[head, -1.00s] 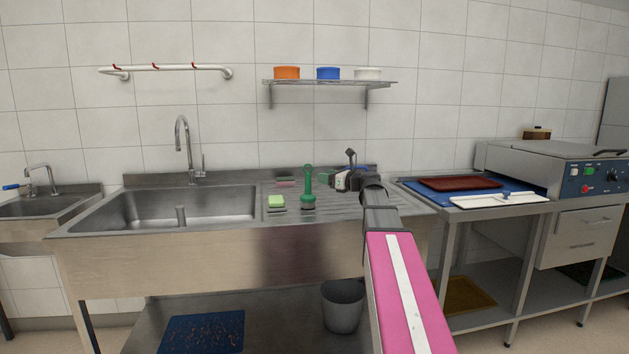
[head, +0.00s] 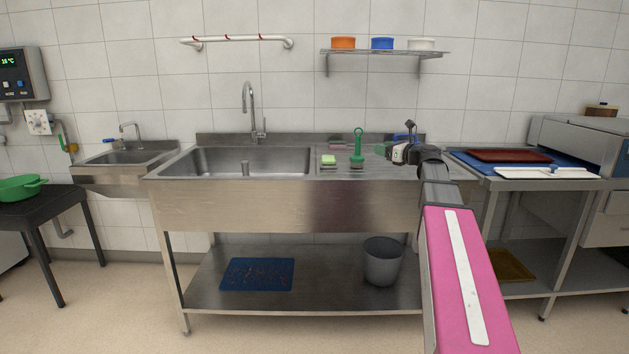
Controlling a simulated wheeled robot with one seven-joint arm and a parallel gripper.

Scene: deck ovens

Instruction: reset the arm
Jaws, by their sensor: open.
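My pink arm (head: 466,290) reaches up from the lower right of the head view, over the right end of the steel sink unit. Its wrist is bent to the left. My gripper (head: 384,150) is at the drainboard's right part, small and partly hidden by the wrist. It is open, and I see nothing held in it. A green-handled brush (head: 358,146) stands just left of it. A blue item (head: 404,137) shows behind the wrist, partly hidden.
The sink basin (head: 240,161) with its tap (head: 249,105) is left. A grey bucket (head: 383,262) and blue mat (head: 257,274) are on the lower shelf. A red tray (head: 509,155) and white tray (head: 547,173) lie at right. The floor in front is clear.

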